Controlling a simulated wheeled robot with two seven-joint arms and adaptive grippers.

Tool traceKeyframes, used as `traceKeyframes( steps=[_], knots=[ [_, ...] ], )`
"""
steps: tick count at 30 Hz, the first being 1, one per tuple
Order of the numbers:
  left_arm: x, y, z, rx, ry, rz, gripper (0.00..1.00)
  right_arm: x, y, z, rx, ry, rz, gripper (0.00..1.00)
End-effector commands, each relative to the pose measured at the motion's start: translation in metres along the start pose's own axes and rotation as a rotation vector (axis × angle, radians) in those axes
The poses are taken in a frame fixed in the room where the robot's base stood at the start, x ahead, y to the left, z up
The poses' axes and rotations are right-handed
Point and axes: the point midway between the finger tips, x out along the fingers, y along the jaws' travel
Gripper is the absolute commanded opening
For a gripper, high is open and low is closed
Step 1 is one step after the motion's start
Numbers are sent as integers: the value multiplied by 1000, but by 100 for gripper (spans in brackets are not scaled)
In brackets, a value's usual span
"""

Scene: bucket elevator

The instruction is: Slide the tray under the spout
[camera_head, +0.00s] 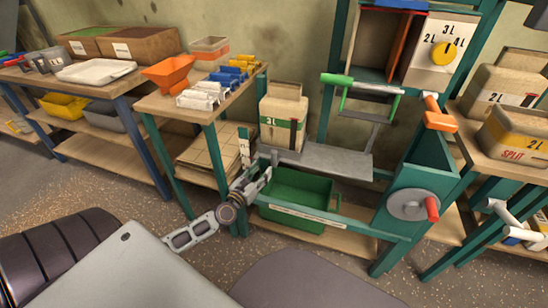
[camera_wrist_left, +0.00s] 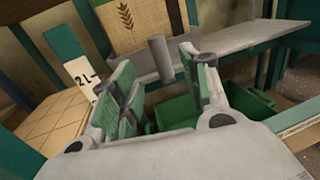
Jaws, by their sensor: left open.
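A long flat grey tray (camera_head: 335,162) lies across the teal frame and also shows in the wrist view (camera_wrist_left: 235,48). A beige container marked 3L (camera_head: 284,122) stands upright at its left end. A short grey post (camera_wrist_left: 162,60) rises at the tray's near left edge. My left gripper (camera_head: 264,173) is open at that corner; in the wrist view its green-padded fingers (camera_wrist_left: 160,88) point toward the post, and I cannot tell whether they touch it. A green bin (camera_head: 300,190) sits below, beside the gripper. I cannot make out the spout clearly. My right gripper is not in view.
A teal hopper with a grey crank wheel (camera_head: 413,205) stands right of the bin. A green-handled lever (camera_head: 360,84) hangs above the tray. A side table with an orange funnel (camera_head: 168,73) is at left. More containers (camera_head: 515,130) stand at right.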

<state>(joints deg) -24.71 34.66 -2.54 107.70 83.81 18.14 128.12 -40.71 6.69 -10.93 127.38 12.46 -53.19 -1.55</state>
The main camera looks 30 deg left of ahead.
Motion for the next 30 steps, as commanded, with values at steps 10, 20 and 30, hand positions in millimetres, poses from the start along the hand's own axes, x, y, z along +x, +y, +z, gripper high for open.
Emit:
traceKeyframes(
  steps=[10,20,30],
  knots=[
    [26,0,0,0,-1,1,46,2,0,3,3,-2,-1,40],
    [50,0,1,0,-2,1,46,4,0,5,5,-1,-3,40],
    [74,0,0,1,-1,0,46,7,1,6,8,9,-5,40]
  ],
)
